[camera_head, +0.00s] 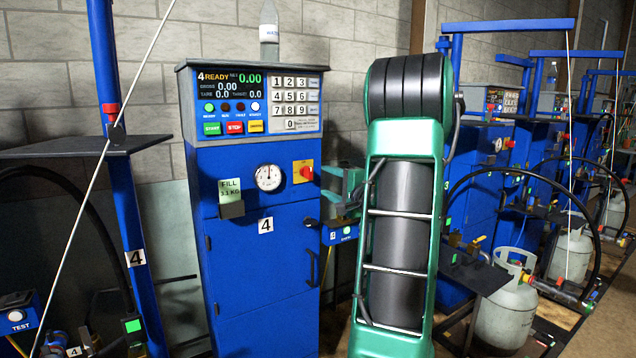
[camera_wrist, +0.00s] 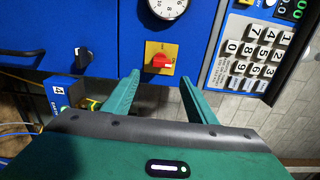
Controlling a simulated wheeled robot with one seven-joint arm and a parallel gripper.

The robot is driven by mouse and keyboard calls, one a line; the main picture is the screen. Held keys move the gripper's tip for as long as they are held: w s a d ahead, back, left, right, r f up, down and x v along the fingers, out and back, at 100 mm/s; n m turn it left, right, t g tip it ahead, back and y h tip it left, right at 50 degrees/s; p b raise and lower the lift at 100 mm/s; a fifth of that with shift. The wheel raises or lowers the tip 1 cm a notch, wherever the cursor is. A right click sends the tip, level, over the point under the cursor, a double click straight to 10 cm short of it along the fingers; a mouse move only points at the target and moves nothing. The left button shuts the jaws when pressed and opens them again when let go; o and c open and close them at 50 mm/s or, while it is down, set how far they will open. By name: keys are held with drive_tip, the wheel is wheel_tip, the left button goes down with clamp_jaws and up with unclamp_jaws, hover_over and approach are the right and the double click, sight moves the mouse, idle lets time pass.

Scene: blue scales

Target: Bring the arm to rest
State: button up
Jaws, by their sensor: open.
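My green gripper (camera_head: 340,187) is beside the right edge of the blue scale cabinet numbered 4 (camera_head: 230,270), partly hidden behind my own green arm. In the wrist view my gripper (camera_wrist: 160,79) is open, with its two fingers apart and nothing between them. The fingers look clear of the switch, though the exact distance is hard to tell. My arm stands raised in the middle of the head view.
The cabinet carries a keypad (camera_head: 295,90), a lit display reading 4 READY (camera_head: 230,85), a round gauge (camera_head: 268,177) and a door handle (camera_head: 311,267). More blue scales and grey gas cylinders (camera_head: 507,308) stand at right.

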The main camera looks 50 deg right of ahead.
drive_tip(key=shift+s+a, duration=0.2)
drive_tip(key=shift+s, duration=0.3)
drive_tip(key=s+a+f+n+g+y, duration=0.1)
drive_tip(key=a+f+n+g+y, duration=0.35)
drive_tip(key=a, duration=0.55)
drive_tip(key=s+a+f+n+g+y, duration=0.15)
drive_tip(key=a+f+n+g, duration=0.25)
drive_tip(key=a+f+n, duration=0.5)
drive_tip(key=s+a+f+n+g, duration=0.1)
drive_tip(key=s+a+g, duration=0.3)
drive_tip(key=s, duration=0.8)
drive_tip(key=s+a+f+g, duration=0.3)
drive_tip(key=s+a+g, duration=0.2)
drive_tip(key=s, duration=0.8)
drive_tip(key=a, duration=0.3)
drive_tip(key=shift+s+a+n+h, duration=0.15)
drive_tip(key=shift+a+n+h, duration=0.1)
drive_tip(key=shift+n+h, duration=0.1)
